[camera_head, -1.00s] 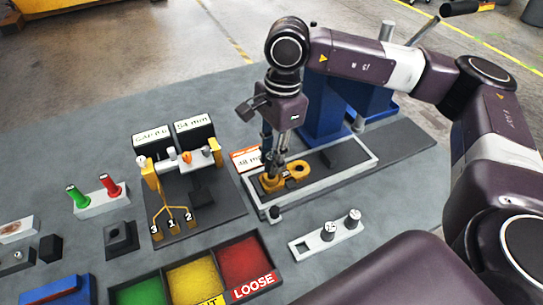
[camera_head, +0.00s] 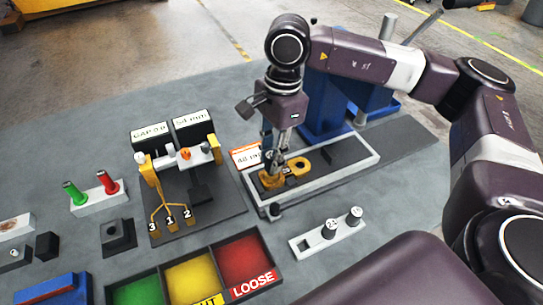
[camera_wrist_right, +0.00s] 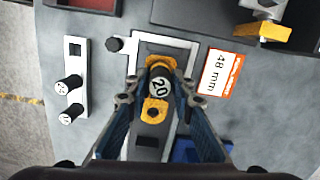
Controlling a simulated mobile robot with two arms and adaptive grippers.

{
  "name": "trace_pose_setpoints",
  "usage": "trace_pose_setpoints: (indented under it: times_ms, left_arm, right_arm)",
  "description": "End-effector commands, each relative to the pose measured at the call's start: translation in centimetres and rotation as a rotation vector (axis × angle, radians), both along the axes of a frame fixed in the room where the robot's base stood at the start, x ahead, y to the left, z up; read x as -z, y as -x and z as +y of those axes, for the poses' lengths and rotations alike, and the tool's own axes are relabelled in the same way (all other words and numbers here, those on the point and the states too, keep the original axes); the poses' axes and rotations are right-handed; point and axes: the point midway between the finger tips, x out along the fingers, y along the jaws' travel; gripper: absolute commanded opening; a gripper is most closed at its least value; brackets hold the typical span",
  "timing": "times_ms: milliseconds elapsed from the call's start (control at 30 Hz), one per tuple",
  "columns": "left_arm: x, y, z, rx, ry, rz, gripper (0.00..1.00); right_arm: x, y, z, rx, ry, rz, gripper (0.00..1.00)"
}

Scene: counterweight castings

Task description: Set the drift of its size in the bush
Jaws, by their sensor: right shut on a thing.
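My right gripper (camera_head: 271,160) is shut on a drift, whose round pale top marked 20 (camera_wrist_right: 159,88) shows between the fingers in the right wrist view. The gripper is upright over the near end of the yellow casting (camera_head: 299,165), which lies in a white-rimmed fixture (camera_head: 340,172). The drift appears lined up with the ring at that end. The fingers hide its lower part, so I cannot tell how deep it sits in the bush. Two other drifts (camera_head: 354,215) (camera_head: 329,230) stand in a white rack (camera_head: 302,245). My left gripper is not in view.
A 48 mm card (camera_head: 245,156) lies beside the fixture. A gauge stand (camera_head: 201,195) with displays is to the left. A tray with green, yellow and red bins (camera_head: 262,237) is in front. A red and green plug gauge holder (camera_head: 100,200) stands further left.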

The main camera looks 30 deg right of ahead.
Motion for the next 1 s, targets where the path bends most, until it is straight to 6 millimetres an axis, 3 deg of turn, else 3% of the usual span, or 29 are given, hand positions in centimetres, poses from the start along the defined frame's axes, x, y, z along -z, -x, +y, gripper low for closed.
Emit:
trace_pose_setpoints:
  times_ms: [1000]
  left_arm:
    - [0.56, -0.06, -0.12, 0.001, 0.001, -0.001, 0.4]
  right_arm:
    - [-0.07, -0.05, 0.02, 0.0, -0.001, -0.001, 0.0]
